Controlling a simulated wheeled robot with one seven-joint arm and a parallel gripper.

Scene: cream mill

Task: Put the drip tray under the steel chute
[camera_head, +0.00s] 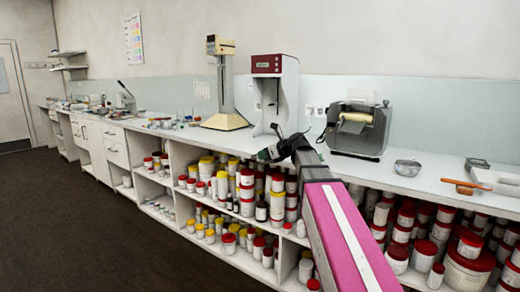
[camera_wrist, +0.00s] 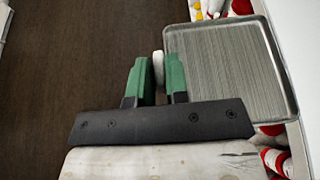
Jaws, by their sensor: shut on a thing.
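The drip tray (camera_wrist: 235,70) is a square, shallow, brushed-steel tray with a raised rim, at the upper right of the wrist view. My gripper (camera_wrist: 160,70) has green fingers, shut on a small pale piece at the tray's left side, which I take for its grip. The tray is off the counter, with jars and floor showing past it. In the head view my gripper (camera_head: 268,153) is at the counter's front edge, and I cannot make out the tray there.
A maroon-and-white machine (camera_head: 275,90) and a yellow-based stand mixer (camera_head: 222,85) stand on the counter (camera_head: 385,166). Shelves below hold many jars (camera_head: 247,190). Counter front before the mill looks clear.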

